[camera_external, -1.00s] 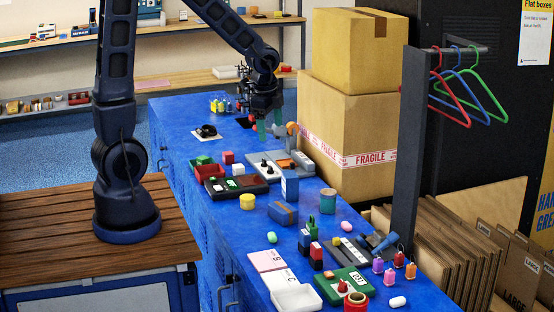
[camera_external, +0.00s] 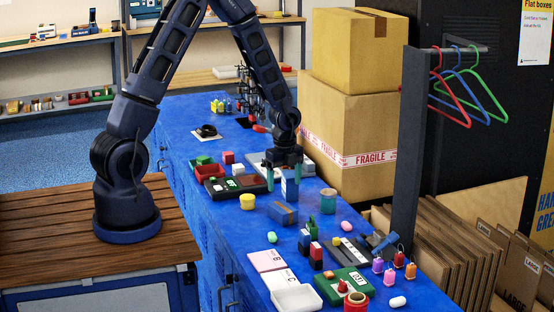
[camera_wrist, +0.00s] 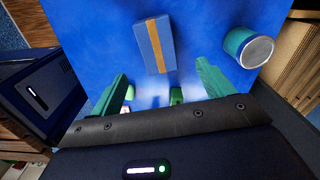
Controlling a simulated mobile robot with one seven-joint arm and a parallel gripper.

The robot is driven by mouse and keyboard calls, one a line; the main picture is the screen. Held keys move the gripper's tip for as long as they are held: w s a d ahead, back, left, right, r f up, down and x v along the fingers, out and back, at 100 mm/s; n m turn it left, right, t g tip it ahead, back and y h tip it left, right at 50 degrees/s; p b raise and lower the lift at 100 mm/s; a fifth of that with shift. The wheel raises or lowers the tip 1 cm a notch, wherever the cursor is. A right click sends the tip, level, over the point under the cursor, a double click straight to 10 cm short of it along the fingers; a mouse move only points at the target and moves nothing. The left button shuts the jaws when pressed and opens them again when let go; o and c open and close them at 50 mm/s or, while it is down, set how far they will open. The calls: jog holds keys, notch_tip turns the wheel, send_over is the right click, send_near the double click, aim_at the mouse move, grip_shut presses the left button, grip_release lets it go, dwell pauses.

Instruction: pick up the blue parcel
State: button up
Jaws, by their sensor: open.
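The blue parcel (camera_external: 283,213) is a small blue box with a tan band around it. It lies on the blue bench top, near the middle. In the wrist view the parcel (camera_wrist: 166,48) shows whole, ahead of the fingertips. My gripper (camera_external: 284,180) is above the bench, a little farther back than the parcel and apart from it. Its green fingers (camera_wrist: 162,75) are open with nothing held between them in the wrist view.
Stacked cartons (camera_external: 345,140) rise behind the bench's right edge.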

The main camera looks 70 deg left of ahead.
aim_at(283, 206)
jog(key=shift+s+a+f, duration=0.1)
jog(key=shift+f, duration=2.5)
jog(key=shift+s+f, duration=0.1)
jog(key=shift+f, duration=2.5)
jog(key=c, duration=1.2)
jog(key=shift+r, duration=0.1)
